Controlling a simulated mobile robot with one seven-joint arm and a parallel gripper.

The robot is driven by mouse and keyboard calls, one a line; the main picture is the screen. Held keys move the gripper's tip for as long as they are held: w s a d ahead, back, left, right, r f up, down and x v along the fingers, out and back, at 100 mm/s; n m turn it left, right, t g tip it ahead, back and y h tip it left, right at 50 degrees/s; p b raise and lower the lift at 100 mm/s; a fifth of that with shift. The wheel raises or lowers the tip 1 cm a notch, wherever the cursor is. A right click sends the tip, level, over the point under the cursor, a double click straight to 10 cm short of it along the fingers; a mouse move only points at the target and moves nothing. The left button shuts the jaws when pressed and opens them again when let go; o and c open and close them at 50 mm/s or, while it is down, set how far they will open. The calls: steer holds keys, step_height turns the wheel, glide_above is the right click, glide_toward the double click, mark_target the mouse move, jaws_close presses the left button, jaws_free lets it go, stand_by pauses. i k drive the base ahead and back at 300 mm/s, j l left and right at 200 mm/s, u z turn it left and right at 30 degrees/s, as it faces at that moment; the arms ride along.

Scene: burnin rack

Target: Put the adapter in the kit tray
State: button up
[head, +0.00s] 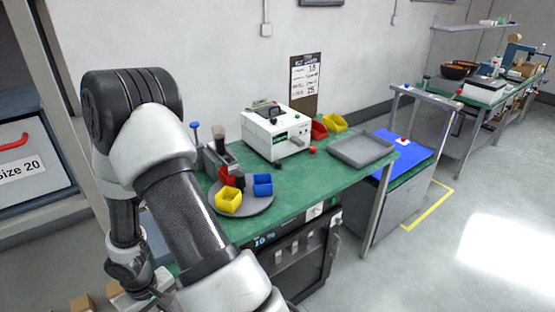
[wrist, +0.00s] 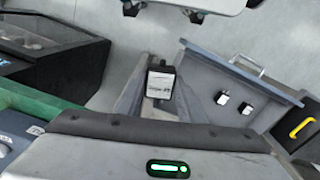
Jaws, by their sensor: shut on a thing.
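A black adapter (wrist: 159,85) with a white label shows in the middle of the wrist view. My gripper (wrist: 158,100) is shut on it, though the fingertips are hard to make out. In the head view my gripper is low at the left, mostly hidden by my arm, and the adapter cannot be made out there. A shallow grey tray (head: 362,150), which looks like the kit tray, lies on the right part of the green bench, well away from my gripper. Its inside looks empty.
In the wrist view an open grey drawer (wrist: 215,75) holds two small black-and-white items (wrist: 233,103). On the green bench (head: 310,178) stand a white tester (head: 277,135), coloured bins (head: 228,201) and a round grey plate (head: 255,206). A blue mat (head: 398,158) lies right of the tray.

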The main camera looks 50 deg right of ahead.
mark_target(360, 150)
steer(key=k+l+z, duration=0.25)
steer(key=l, duration=2.1)
steer(key=l+z, duration=0.25)
steer(key=l, duration=2.1)
